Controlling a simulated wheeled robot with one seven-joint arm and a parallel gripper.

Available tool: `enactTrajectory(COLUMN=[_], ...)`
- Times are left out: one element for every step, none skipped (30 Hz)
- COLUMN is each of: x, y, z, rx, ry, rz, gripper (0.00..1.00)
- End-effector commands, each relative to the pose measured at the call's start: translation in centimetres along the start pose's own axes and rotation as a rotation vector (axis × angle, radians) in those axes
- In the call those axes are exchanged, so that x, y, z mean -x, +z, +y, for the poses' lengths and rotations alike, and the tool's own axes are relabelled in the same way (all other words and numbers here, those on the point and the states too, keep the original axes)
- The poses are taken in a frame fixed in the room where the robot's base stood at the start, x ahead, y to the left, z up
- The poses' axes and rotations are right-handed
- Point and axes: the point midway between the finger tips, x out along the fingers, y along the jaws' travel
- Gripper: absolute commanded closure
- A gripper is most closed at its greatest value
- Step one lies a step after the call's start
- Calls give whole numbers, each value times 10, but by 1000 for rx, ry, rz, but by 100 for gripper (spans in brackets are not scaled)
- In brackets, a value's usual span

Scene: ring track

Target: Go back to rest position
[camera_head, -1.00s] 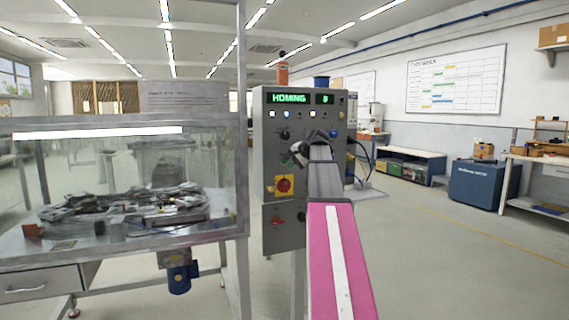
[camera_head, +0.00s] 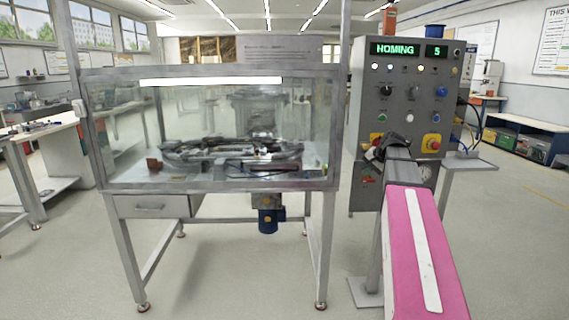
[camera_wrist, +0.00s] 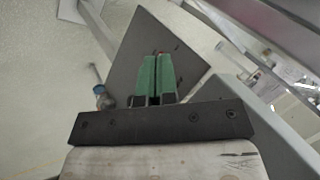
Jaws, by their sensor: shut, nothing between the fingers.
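My gripper (camera_wrist: 153,82) shows in the wrist view with its two green-padded fingers together and nothing between them. A grey flat plate lies beyond the fingertips in that view. In the head view my pink arm reaches forward from the lower right, and its dark end (camera_head: 393,147) is in front of the lower part of the grey control panel (camera_head: 397,105). The panel's green display (camera_head: 394,49) reads HOMING, and the smaller one beside it (camera_head: 436,51) reads 5. Whether the gripper touches the panel cannot be told.
A glass-walled cabinet (camera_head: 120,187) on metal legs stands left of the panel, with a ring-shaped mechanism (camera_head: 230,152) inside. A small shelf (camera_head: 470,163) juts out right of the panel. A workbench (camera_head: 40,130) is at far left. Open floor (camera_head: 225,270) lies below the cabinet and at right.

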Motion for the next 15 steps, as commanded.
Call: enactTrajectory(x=[-19, -29, -42, -51, -60, -71, -80, -88, -98, -105, -112, -120, -127, -133, -140], y=[23, 33, 46, 57, 67, 81, 91, 102, 116, 126, 137, 151, 162, 173, 187], z=[10, 16, 23, 29, 34, 42, 47, 53, 60, 66, 72, 80, 86, 92, 100], rx=[29, 46, 70, 88, 107, 131, 151, 170, 196, 216, 236, 264, 284, 306, 333], ry=[28, 45, 65, 82, 97, 119, 133, 149, 169, 184, 200, 219, 234, 248, 268], rz=[-22, -32, -46, -56, -67, -81, -92, -104, -118, -130, -141, -157, -169, -181, -198], gripper=[100, 100, 100, 100, 100, 100, 100, 100, 100, 100, 100, 100, 100, 100, 100])
